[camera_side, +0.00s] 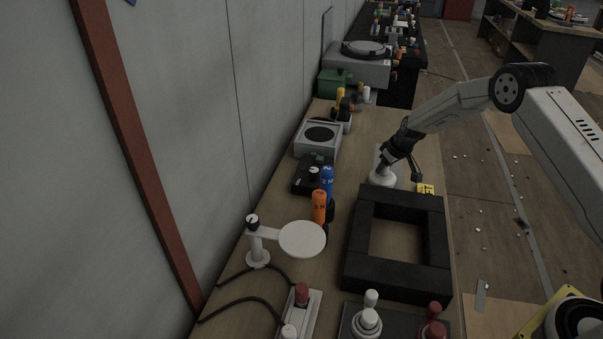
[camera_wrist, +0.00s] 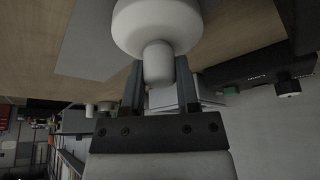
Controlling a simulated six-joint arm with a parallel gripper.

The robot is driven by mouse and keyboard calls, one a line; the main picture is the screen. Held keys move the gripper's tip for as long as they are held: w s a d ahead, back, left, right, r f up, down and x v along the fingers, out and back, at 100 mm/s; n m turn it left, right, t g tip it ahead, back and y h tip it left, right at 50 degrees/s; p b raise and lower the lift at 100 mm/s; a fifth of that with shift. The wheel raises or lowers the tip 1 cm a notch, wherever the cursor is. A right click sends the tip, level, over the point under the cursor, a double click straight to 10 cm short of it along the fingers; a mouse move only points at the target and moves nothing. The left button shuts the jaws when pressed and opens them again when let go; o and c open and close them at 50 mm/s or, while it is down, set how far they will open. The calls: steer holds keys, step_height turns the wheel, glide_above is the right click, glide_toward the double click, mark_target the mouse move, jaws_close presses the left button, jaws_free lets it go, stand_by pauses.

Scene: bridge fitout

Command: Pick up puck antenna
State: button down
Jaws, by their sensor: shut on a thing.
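The puck antenna (camera_wrist: 157,22) is white, with a round wide base and a narrower rounded stub. In the wrist view the stub sits between the two fingers of my gripper (camera_wrist: 160,88), which is shut on it. In the side view the white antenna (camera_side: 381,178) is at the right part of the bench, beyond the black square frame, with my gripper (camera_side: 388,162) at its upper part. It appears upright at the bench top, on or just over a pale grey sheet. I cannot tell whether its base touches the surface.
A black square frame (camera_side: 437,244) lies in front of the antenna, with a yellow block (camera_side: 425,189) beside it. Blue (camera_side: 327,179) and orange (camera_side: 319,204) cylinders and a black box (camera_side: 306,178) stand to the left. A white disc on a stand (camera_side: 302,238) is nearer.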

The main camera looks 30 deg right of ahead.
steer(key=shift+r, duration=0.45)
step_height(320, 180, up, 2)
steer(key=s+a+r, duration=0.3)
steer(key=s+r, duration=0.6)
steer(key=s, duration=0.4)
steer(key=shift+s+r, duration=0.3)
steer(key=shift+s, duration=0.05)
